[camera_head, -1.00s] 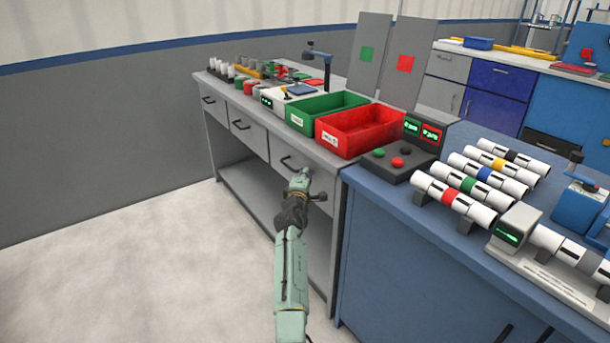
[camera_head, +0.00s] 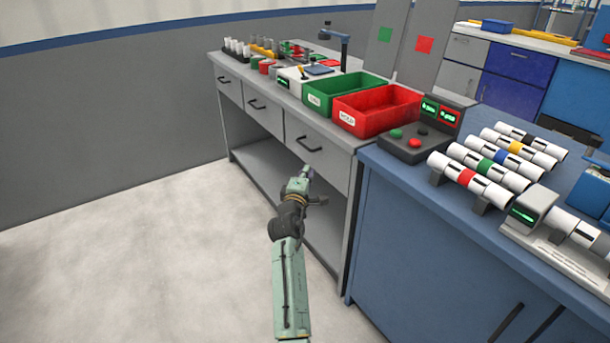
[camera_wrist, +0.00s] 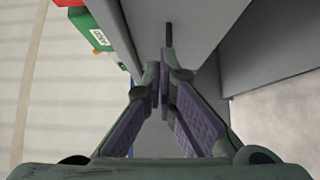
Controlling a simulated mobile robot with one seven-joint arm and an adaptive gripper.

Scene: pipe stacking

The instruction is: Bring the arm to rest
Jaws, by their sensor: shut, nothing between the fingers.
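My gripper (camera_wrist: 162,92) is shut with nothing between its fingertips in the wrist view. In the head view my arm reaches up from the bottom middle, and its far end, the gripper (camera_head: 307,172), is in front of the grey workbench (camera_head: 326,170), just below a drawer handle. I cannot tell from the head view whether it touches the bench. The wrist view shows a grey bench face close beyond the fingers, with a dark handle bar (camera_wrist: 169,40) past the fingertips.
A green bin (camera_head: 318,103) and a red bin (camera_head: 372,118) stand on the grey bench. A control box (camera_head: 408,150) and several banded pipes (camera_head: 470,178) sit on the blue bench (camera_head: 420,240) at right. The floor (camera_head: 130,260) at left is clear.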

